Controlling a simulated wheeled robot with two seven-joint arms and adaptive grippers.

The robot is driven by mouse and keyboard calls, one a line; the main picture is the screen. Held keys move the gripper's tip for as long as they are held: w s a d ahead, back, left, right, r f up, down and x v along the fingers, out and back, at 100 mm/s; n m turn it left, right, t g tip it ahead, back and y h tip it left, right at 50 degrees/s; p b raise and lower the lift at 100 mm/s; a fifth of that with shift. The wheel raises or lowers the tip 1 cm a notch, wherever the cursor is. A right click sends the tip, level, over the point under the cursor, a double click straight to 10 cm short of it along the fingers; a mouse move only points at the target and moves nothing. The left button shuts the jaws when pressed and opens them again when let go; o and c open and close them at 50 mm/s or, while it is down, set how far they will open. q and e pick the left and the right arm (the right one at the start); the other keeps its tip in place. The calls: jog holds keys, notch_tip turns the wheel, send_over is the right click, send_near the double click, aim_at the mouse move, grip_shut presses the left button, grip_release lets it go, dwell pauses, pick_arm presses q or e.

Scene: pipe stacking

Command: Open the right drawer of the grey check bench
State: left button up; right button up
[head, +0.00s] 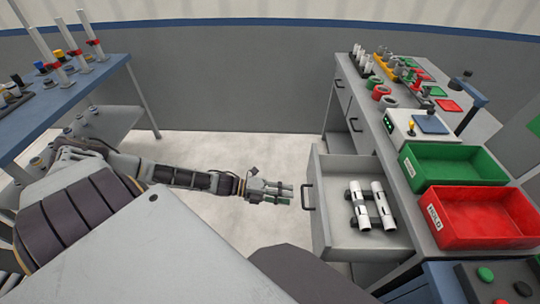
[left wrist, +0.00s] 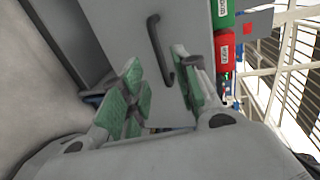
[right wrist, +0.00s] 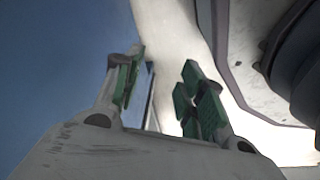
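The grey check bench (head: 400,165) stands on the right. Its near drawer (head: 325,238), the right one when facing the bench, is pulled well out. It holds white pipe pieces (head: 369,206) with dark bands. Its dark bar handle (head: 307,195) is on the front panel. My left gripper (head: 281,193) is open and empty, a little left of the handle. In the left wrist view, the handle (left wrist: 160,50) lies ahead, between the spread green-padded fingers of this gripper (left wrist: 158,92). My right gripper (right wrist: 163,88) is open and empty; it is not in the head view.
Green (head: 455,163) and red (head: 475,217) bins stand on the bench top, beside a scale (head: 425,125). Another bench (head: 70,100) with upright pipes is at the left. The floor (head: 235,160) between the benches is clear.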

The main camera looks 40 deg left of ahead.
pick_arm(q)
jog(key=shift+v, duration=2.6)
